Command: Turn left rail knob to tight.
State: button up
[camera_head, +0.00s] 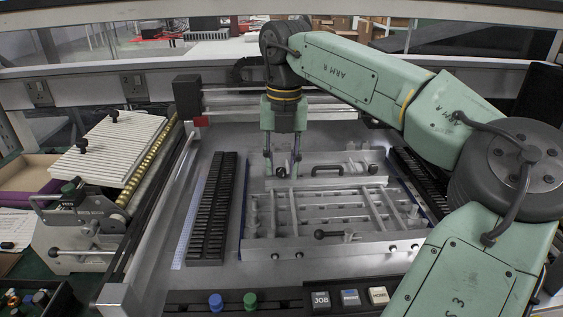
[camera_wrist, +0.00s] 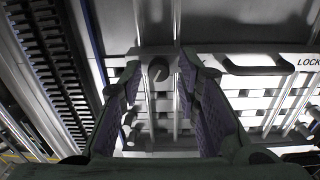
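A round dark knob (camera_head: 281,172) sits at the back left of the silver rail fixture (camera_head: 262,248); I take it to be the left rail knob. In the wrist view my gripper (camera_wrist: 161,68) is open, with a gap on each side of the knob. I cannot read any tight mark or the knob's turn.
A black handle (camera_head: 341,169) stands on the fixture's back plate, right of the knob; it shows beside the word LOCK in the wrist view. A black slotted strip (camera_head: 212,215) lies left of the fixture. A black-tipped lever (camera_head: 330,234) and several buttons are at the front.

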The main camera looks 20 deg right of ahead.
aim_at(283, 169)
jog(key=shift+o, duration=0.3)
notch_tip(283, 169, up, 12)
jog(key=shift+d, duration=0.15)
dwell(0.4)
jog(key=shift+s, duration=0.1)
